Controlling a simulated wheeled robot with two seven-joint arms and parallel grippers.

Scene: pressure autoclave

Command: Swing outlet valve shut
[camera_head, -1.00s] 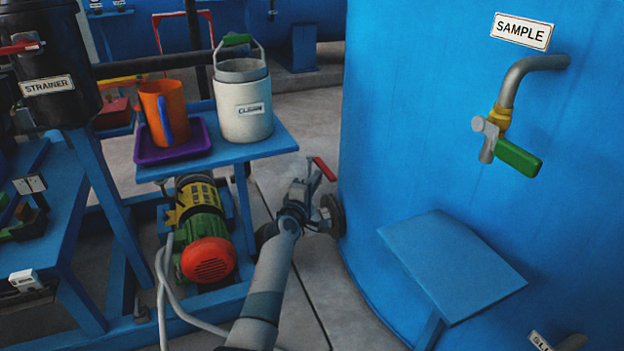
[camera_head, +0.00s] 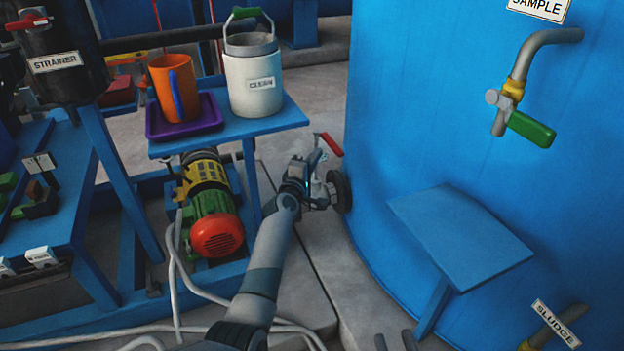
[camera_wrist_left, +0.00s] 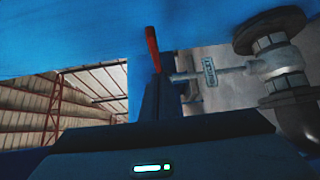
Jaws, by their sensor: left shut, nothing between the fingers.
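The outlet valve is a small grey valve body (camera_head: 316,190) low beside the blue tank. Its red lever (camera_head: 329,144) slants above it. In the left wrist view the lever (camera_wrist_left: 153,50) stands upright beyond the dark fingers, and the valve body (camera_wrist_left: 275,66) with its flanges is at right. My left gripper (camera_head: 303,178) is at the valve, close to the lever, shut and empty. Whether it touches the lever is hidden. Two grey fingertips of my right gripper (camera_head: 395,342) show at the bottom edge, apart, with nothing between them.
The blue tank (camera_head: 400,120) with its sample tap (camera_head: 513,95) and shelf (camera_head: 460,235) fills the right. A blue stand (camera_head: 275,122) at left holds an orange mug (camera_head: 160,82) and white bucket (camera_head: 252,92) above a pump (camera_head: 217,232). A sludge pipe (camera_head: 555,328) is lower right.

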